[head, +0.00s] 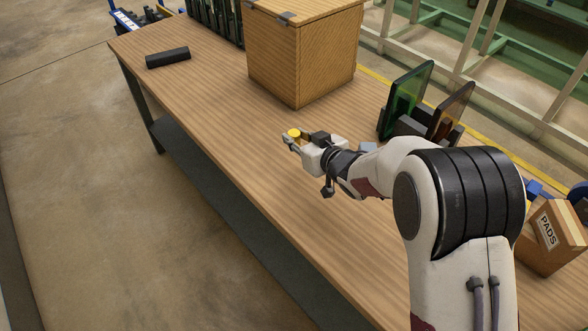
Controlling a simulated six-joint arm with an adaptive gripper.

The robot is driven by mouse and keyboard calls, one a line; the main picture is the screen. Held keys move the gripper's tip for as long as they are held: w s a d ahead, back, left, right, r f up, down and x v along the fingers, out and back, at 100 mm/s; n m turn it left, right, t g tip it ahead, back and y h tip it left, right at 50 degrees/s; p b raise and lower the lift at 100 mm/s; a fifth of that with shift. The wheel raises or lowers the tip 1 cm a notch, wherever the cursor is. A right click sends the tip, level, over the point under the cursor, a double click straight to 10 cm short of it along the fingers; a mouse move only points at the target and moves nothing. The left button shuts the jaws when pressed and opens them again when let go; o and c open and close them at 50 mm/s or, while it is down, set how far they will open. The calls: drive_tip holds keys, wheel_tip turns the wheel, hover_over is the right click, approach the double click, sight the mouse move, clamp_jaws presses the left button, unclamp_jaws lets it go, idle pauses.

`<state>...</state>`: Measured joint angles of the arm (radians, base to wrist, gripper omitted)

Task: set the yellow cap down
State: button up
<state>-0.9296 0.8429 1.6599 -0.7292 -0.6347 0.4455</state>
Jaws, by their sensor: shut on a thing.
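The yellow cap (294,133) is small and round and shows between the fingertips of my gripper (292,138). My gripper is shut on the cap, near the middle of the wooden table (215,110). The gripper points to the left in the head view. The fingers hide the cap's lower part, and I cannot tell whether the cap touches the table or is held a little above it.
A wooden box (300,60) stands behind my gripper. A black bar (168,57) lies at the far left. A rack with dark glass panels (408,100) stands to the right, and a PADS carton (550,235) is at the far right. The table left of my gripper is clear.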

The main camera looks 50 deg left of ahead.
drive_tip(key=shift+f, duration=0.1)
hover_over(296, 172)
drive_tip(key=shift+d+f, duration=0.1)
drive_tip(key=shift+f, duration=2.9)
drive_tip(key=shift+f, duration=1.85)
drive_tip(key=shift+f, duration=0.15)
drive_tip(key=o, duration=1.1)
